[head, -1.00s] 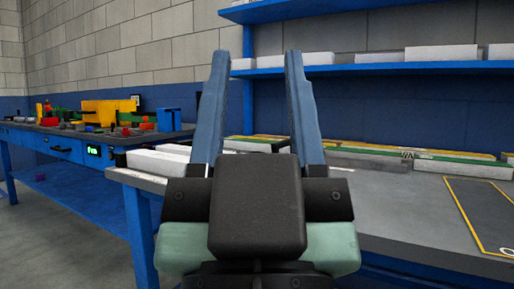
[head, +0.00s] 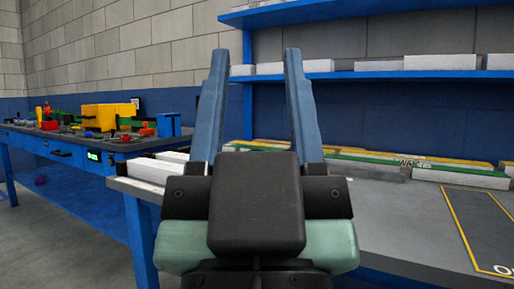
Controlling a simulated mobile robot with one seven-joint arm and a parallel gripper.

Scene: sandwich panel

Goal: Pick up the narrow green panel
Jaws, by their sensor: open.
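Several long, narrow panels with green or yellow tops and pale sides lie along the back of the grey workbench (head: 400,218). One narrow green panel (head: 462,175) lies at the right with its green top showing. Another green-topped panel (head: 375,158) lies behind and left of it. I cannot tell which one is the task's panel. My gripper (head: 254,52) is open and empty, its two blue fingers pointing up in the picture, in front of the bench. The fingers and gripper body hide part of the bench and of the panel row.
White panels (head: 155,172) lie at the bench's left end. A yellow-outlined dark area (head: 490,228) is at the right. Blue shelves (head: 400,74) with white blocks hang above the back. A blue table (head: 85,140) with colourful parts stands at the left. The front bench top is clear.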

